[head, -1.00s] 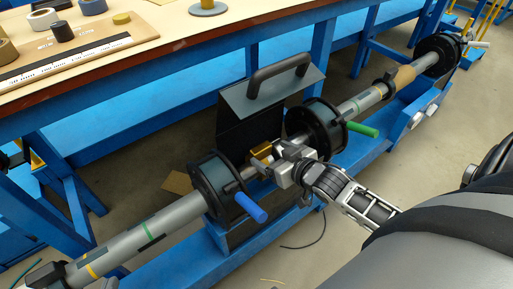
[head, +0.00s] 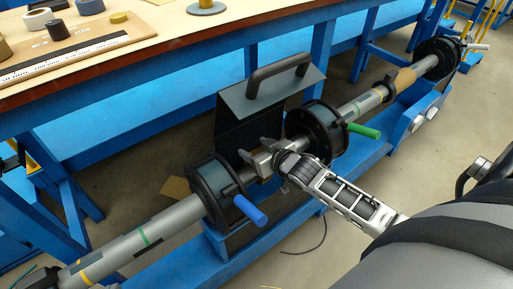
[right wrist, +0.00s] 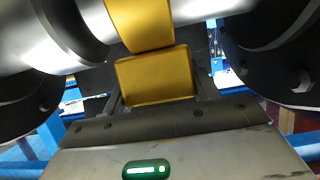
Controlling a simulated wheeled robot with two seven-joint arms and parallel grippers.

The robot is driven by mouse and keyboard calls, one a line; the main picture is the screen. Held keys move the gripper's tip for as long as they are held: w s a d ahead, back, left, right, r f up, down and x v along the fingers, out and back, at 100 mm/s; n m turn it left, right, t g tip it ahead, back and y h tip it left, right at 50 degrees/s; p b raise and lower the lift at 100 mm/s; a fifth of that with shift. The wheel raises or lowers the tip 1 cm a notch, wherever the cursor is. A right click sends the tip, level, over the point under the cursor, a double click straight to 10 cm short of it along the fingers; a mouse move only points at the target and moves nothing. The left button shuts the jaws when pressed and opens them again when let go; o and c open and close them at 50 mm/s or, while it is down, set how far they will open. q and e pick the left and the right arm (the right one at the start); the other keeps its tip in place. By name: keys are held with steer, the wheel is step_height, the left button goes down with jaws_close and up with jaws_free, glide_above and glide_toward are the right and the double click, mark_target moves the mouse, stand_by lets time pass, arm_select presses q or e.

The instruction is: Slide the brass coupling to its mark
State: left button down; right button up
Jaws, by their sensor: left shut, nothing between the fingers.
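The brass coupling (right wrist: 155,76) sits on the grey shaft between two black flanges, its block facing my right wrist camera. In the head view it is hidden behind my right gripper (head: 260,150), which is at the shaft between the flanges. Its dark fingers show beside the block in the right wrist view, but I cannot tell whether they touch it. The shaft has a green band (head: 144,236) and a yellow band (head: 83,264); which one is the mark is unclear.
The left flange (head: 208,190) has a blue handle (head: 250,210); the right flange (head: 315,125) has a green handle (head: 364,131). A dark hood with a handle (head: 278,72) stands behind the shaft. A workbench (head: 180,35) with tape rolls runs along the back.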

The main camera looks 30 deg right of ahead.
steer(key=shift+c, duration=0.8)
steer(key=d, duration=0.3)
steer(key=shift+w+r+p, duration=0.1)
steer(key=shift+p, duration=0.3)
steer(key=shift+d, duration=0.3)
steer(key=o, duration=1.4)
